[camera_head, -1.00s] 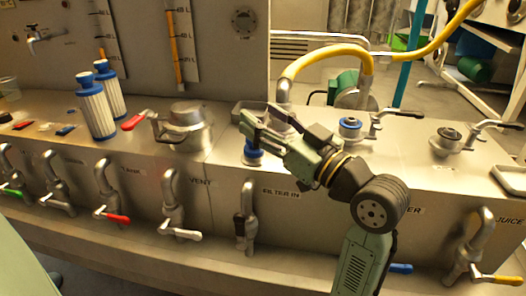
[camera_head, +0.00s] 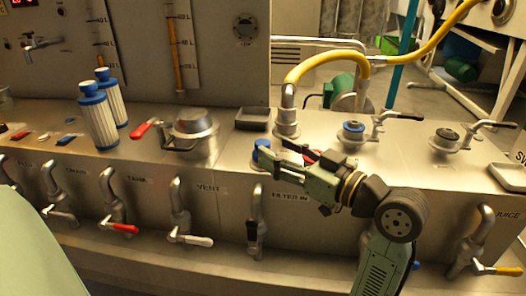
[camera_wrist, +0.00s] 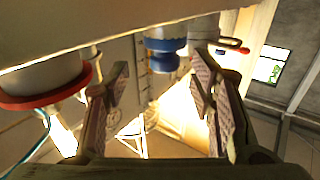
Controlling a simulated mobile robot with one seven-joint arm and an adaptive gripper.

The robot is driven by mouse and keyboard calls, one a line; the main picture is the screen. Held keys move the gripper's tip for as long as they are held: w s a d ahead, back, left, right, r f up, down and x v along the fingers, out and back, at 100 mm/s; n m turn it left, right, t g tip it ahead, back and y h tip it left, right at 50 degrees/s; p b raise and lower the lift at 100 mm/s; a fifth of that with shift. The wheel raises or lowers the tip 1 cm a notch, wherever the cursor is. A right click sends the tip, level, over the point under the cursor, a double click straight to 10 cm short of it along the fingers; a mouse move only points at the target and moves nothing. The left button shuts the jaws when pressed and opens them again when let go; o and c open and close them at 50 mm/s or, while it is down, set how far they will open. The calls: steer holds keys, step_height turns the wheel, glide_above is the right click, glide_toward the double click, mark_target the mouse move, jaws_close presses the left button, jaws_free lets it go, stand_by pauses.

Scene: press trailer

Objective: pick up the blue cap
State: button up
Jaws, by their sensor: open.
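The blue cap (camera_head: 262,152) stands on the metal counter, left of the yellow hose's fitting. My gripper (camera_head: 279,154) comes at it from the right, low over the counter. Its fingers are open, with the tips close to the cap, and part of the cap is hidden behind them. In the wrist view the blue cap (camera_wrist: 164,47) shows beyond and between the open fingers of my gripper (camera_wrist: 160,70). I see no contact, and nothing is in the grip.
A red-rimmed fitting (camera_head: 312,157) sits just behind my gripper. A pipe with a yellow hose (camera_head: 287,115) rises behind the cap. A lidded pot (camera_head: 194,135) and a dark tray (camera_head: 252,118) stand to the left. Another blue-topped fitting (camera_head: 353,132) is at the right.

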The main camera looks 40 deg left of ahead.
mark_target(266, 144)
steer(key=a, duration=0.1)
steer(key=a+p, duration=0.1)
steer(key=a, duration=0.2)
steer(key=shift+s+r+p, duration=0.25)
steer(key=shift+r+p, duration=0.05)
steer(key=shift+r, duration=0.05)
steer(key=shift+w+a+f, duration=0.1)
steer(key=shift+a+f, duration=0.05)
steer(key=shift+a, duration=0.3)
steer(key=shift+c, duration=0.5)
jaws_close()
